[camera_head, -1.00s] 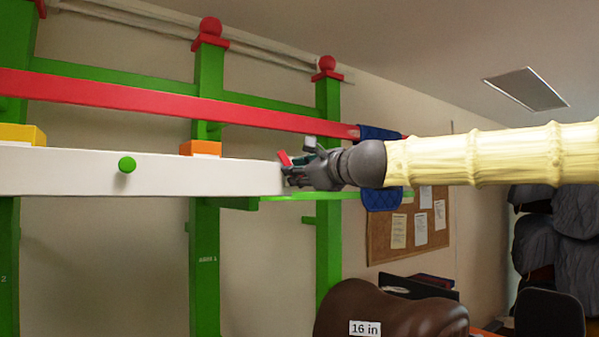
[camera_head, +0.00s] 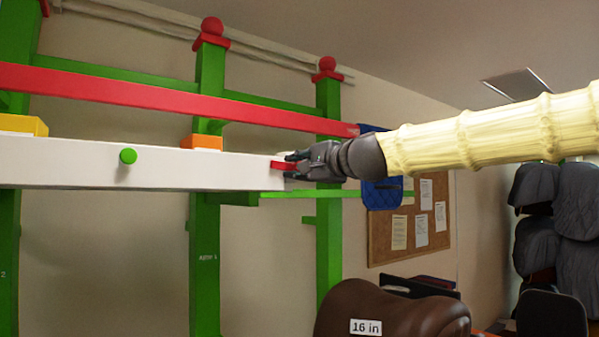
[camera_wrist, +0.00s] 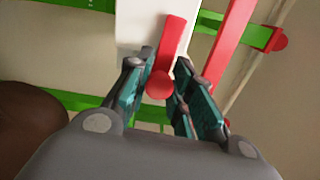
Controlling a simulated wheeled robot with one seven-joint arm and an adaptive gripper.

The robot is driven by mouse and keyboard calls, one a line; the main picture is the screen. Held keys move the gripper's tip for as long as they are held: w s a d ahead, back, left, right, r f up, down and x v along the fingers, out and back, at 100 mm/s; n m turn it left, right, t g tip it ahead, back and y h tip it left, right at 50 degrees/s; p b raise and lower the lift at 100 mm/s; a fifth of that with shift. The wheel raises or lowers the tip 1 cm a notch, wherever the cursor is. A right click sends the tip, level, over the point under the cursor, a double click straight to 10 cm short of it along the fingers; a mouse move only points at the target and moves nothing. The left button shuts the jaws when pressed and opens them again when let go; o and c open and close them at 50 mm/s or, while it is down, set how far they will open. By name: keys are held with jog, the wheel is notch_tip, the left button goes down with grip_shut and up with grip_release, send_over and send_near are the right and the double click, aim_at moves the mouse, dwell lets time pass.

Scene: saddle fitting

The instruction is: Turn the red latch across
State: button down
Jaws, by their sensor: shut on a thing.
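The red latch (camera_head: 281,165) sits at the right end of the white beam (camera_head: 150,171) and lies along the beam, nearly level. In the wrist view the red latch (camera_wrist: 171,45) runs up from its round red knob, slightly tilted, over the white beam end. My gripper (camera_head: 289,166) is at the beam's end with one finger above and one below the latch. In the wrist view the fingers of my gripper (camera_wrist: 163,92) stand either side of the latch's knob end. My gripper is shut on the latch; the exact contact is hard to see.
A long red rail (camera_head: 180,104) runs above the beam, held by green posts (camera_head: 205,240). A green knob (camera_head: 128,156) sticks out of the beam's face. A brown saddle (camera_head: 390,312) marked 16 in is below. A blue cloth (camera_head: 382,193) hangs behind my arm.

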jog(key=shift+n, duration=0.6)
jog(key=c, duration=1.2)
grip_release()
jog(key=shift+d, duration=0.1)
jog(key=shift+c, duration=0.2)
jog(key=v, duration=1.2)
jog(key=shift+f, duration=0.1)
